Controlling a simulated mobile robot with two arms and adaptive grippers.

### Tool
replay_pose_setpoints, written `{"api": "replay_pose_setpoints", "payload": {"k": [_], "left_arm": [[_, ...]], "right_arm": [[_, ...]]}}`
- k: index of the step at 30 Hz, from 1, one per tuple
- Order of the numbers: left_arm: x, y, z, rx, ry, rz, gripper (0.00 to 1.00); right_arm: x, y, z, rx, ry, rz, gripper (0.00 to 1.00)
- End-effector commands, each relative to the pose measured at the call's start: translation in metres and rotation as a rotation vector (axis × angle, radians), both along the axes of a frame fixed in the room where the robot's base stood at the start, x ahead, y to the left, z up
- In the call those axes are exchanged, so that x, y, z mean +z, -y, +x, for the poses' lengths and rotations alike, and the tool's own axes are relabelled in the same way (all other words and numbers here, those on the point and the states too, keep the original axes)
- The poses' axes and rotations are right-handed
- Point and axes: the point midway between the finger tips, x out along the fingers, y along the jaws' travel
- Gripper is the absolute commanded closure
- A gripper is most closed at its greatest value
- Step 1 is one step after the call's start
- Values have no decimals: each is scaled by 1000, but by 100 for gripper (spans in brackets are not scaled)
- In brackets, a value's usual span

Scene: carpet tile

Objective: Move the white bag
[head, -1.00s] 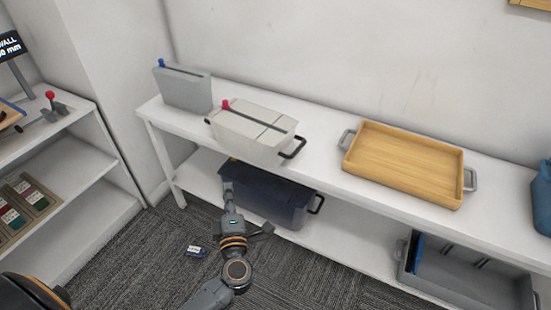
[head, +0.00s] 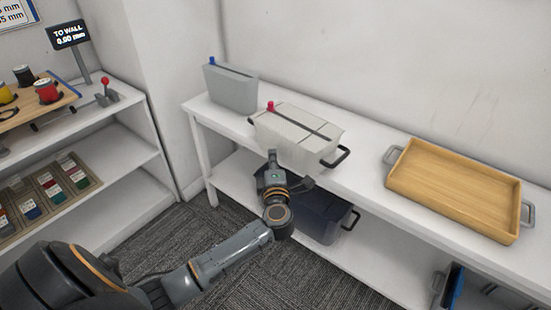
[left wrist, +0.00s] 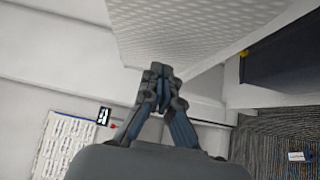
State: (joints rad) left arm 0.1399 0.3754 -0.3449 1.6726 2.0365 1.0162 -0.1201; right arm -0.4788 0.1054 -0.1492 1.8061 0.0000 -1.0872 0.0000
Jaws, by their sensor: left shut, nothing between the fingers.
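The white bag (head: 295,136) is a pale, box-shaped bag with a dark strip along its top, a red clip at its left end and a black handle at its right. It stands on the upper shelf of the white bench. My left gripper (head: 272,156) is in front of the bag's lower front side, near the shelf edge, and covers a little of it. In the left wrist view its fingers (left wrist: 158,72) are closed with nothing between them. A white textured surface, apparently the bag (left wrist: 190,30), fills the top there. I cannot tell whether they touch. My right gripper is out of view.
A grey bag (head: 232,90) with a blue clip stands left of the white bag. A wooden tray (head: 455,185) with grey handles is to the right, with bare shelf between. A dark blue bag (head: 325,220) sits on the lower shelf. A small card (left wrist: 299,156) lies on the carpet.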

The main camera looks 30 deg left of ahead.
Motion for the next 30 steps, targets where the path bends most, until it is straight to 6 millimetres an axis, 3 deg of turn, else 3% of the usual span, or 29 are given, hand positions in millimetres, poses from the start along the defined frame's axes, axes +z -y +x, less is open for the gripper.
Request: {"api": "replay_pose_setpoints", "payload": {"k": [8, 19, 25, 30], "left_arm": [[-1, 2, 12, 0, -2, 1, 100], [2, 3, 20, 2, 1, -2, 100], [1, 9, 58, 2, 0, -4, 100], [-2, 15, 101, 1, 2, -4, 100]], "right_arm": [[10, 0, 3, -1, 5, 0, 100], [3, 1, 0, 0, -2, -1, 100], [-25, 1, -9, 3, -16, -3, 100], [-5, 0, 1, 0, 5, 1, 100]]}}
